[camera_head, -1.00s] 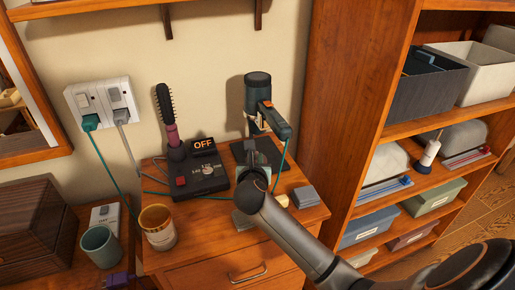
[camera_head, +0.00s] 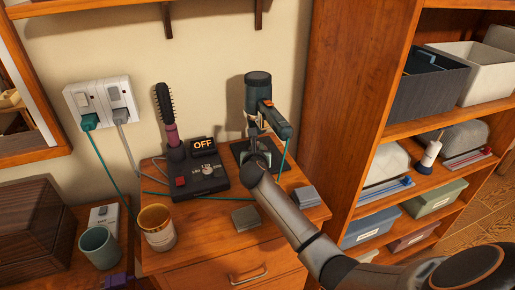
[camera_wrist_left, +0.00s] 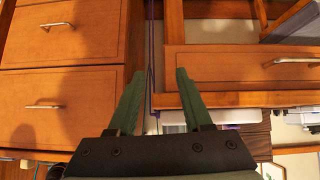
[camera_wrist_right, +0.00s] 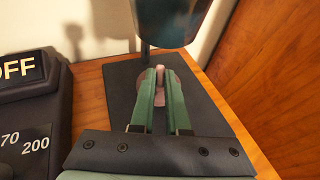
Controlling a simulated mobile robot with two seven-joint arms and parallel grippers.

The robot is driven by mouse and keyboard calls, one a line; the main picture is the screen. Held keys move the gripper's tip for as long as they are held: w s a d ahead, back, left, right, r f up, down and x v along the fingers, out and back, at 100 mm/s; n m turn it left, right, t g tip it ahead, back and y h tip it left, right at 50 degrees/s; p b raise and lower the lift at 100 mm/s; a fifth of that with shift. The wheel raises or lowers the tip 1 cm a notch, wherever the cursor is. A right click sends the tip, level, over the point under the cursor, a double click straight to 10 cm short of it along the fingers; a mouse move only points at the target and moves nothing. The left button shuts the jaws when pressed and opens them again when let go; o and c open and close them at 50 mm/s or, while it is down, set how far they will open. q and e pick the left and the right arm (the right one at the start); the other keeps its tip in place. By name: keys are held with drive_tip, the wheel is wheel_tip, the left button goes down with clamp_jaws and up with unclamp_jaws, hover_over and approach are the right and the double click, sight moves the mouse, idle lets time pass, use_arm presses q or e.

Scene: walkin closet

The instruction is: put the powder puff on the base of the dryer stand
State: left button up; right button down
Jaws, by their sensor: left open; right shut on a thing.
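The hair dryer (camera_head: 258,92) hangs upright on its stand near the wall. The dark flat base of the dryer stand (camera_head: 240,150) lies on the cabinet top and also shows in the right wrist view (camera_wrist_right: 120,82). My right gripper (camera_head: 253,132) reaches over this base, below the dryer. In the right wrist view its green fingers are shut on a small pinkish thing, apparently the powder puff (camera_wrist_right: 159,78), over the base. Whether the puff touches the base I cannot tell. My left gripper (camera_wrist_left: 158,85) is open and empty, facing drawer fronts.
A styling brush (camera_head: 168,115) stands in a control unit (camera_head: 205,178) left of the base. Grey blocks (camera_head: 245,217) (camera_head: 306,196) lie in front. A gold-rimmed cup (camera_head: 157,228) is front left. The dryer's cord (camera_head: 284,155) runs on the right. A shelf unit (camera_head: 345,120) stands right.

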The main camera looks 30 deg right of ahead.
drive_tip(key=c, duration=0.9)
unclamp_jaws()
drive_tip(key=shift+f, duration=0.15)
drive_tip(key=shift+s+r, duration=0.1)
drive_tip(key=shift+r, duration=0.1)
drive_tip(key=p+v, duration=0.1)
drive_tip(key=v, duration=1.1)
